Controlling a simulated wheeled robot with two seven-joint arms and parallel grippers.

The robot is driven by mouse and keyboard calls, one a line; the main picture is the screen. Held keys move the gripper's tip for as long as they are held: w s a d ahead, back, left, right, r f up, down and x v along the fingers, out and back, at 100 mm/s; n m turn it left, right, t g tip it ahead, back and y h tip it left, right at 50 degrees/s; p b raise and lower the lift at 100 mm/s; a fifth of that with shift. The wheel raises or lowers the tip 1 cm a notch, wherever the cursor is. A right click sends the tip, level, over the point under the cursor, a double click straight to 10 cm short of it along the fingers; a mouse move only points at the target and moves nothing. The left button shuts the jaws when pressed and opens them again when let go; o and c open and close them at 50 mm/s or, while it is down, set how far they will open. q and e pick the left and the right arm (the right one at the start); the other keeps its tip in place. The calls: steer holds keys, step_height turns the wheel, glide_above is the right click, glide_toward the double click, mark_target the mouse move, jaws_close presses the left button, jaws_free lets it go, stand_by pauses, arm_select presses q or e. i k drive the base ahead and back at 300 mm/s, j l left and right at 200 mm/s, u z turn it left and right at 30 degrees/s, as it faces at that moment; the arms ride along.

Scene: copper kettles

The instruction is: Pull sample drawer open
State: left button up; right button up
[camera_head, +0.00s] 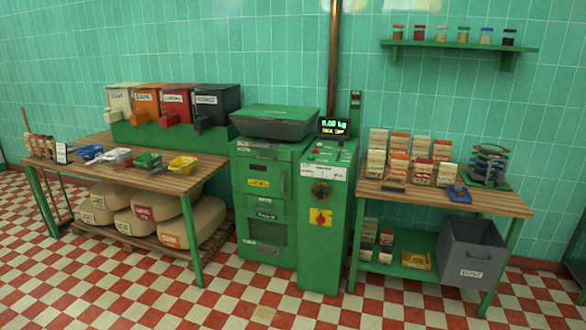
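A green machine cabinet (287,205) stands against the tiled wall in the middle of the view. Its left front has panels with small labels, including a yellow one. A narrow labelled panel (267,215) sits around mid-height, above a dark window (266,234); a further labelled panel is near the floor. I cannot read which one is the sample drawer, and no panel visibly stands out from the front. Neither of my grippers shows in the view.
A wooden table (150,182) with coloured bins and scoops stands at left, with sacks beneath. Another table (490,202) at right holds packets; a grey bin (472,250) hangs or stands at its front, I cannot tell which. The checkered floor before the machine is clear.

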mark_target(269, 204)
steer(key=i+l+u, duration=0.1)
steer(key=i, duration=0.45)
steer(key=i+l+u, duration=0.1)
steer(key=i+l, duration=0.25)
steer(key=i, duration=0.15)
steer(key=i+l, duration=0.3)
steer(key=i, duration=0.75)
